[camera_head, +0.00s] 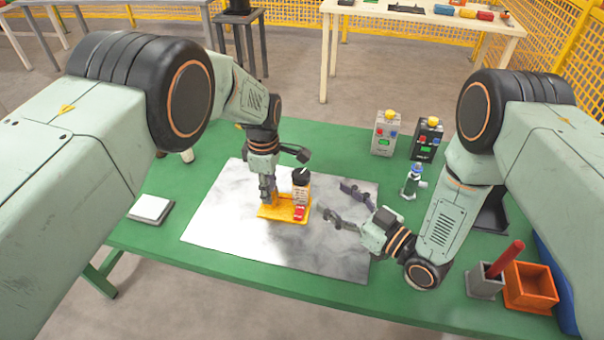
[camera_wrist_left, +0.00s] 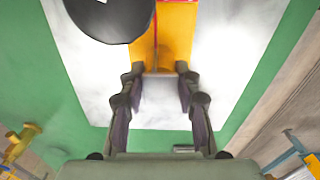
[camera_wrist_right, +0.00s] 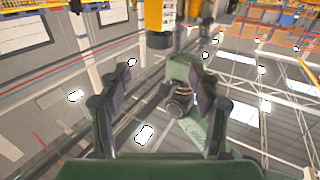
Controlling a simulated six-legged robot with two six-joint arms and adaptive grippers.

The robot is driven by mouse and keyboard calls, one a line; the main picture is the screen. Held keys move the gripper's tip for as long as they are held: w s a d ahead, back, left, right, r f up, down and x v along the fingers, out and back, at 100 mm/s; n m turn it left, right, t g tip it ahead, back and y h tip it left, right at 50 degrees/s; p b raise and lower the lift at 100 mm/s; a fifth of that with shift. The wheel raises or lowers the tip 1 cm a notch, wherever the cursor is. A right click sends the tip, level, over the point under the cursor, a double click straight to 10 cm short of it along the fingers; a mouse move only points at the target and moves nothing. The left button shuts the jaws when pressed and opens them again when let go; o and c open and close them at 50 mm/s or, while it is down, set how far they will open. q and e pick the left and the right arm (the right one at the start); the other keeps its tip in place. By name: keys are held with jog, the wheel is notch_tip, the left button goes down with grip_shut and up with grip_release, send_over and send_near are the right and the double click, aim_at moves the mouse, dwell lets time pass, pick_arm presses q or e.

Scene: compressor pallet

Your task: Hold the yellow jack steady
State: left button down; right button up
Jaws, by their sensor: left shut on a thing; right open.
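The yellow jack (camera_head: 268,212) sits on the grey metal sheet in the middle of the table. A pale cylinder with a black top (camera_head: 300,176) and a red part at its foot stands at its right side. My left gripper (camera_head: 267,193) reaches down onto the jack's left part. In the left wrist view its fingers (camera_wrist_left: 158,80) are shut on the yellow jack (camera_wrist_left: 176,32), and the black round top (camera_wrist_left: 110,15) hides part of it. My right gripper (camera_head: 345,204) is open and empty, to the right of the jack and apart from it.
The metal sheet (camera_head: 225,232) lies on the green table (camera_head: 320,142). A grey box (camera_head: 384,134), a black box (camera_head: 427,141) and a small blue-topped fitting (camera_head: 411,182) stand at the right. An orange bin (camera_head: 517,297) and grey cup (camera_head: 480,287) are front right. A white pad (camera_head: 150,208) lies left.

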aim_at(305, 180)
jog(key=x, duration=1.1)
jog(key=shift+c, duration=0.3)
jog(key=c, duration=1.1)
jog(key=shift+c, duration=0.2)
jog(key=shift+a+m+t+h, duration=0.15)
jog(key=shift+m+t+h, duration=1.1)
jog(key=shift+h, duration=0.35)
jog(key=shift+m+t+h, duration=0.55)
jog(key=shift+m+h, duration=0.4)
jog(key=shift+h, duration=0.35)
jog(key=shift+h, duration=0.3)
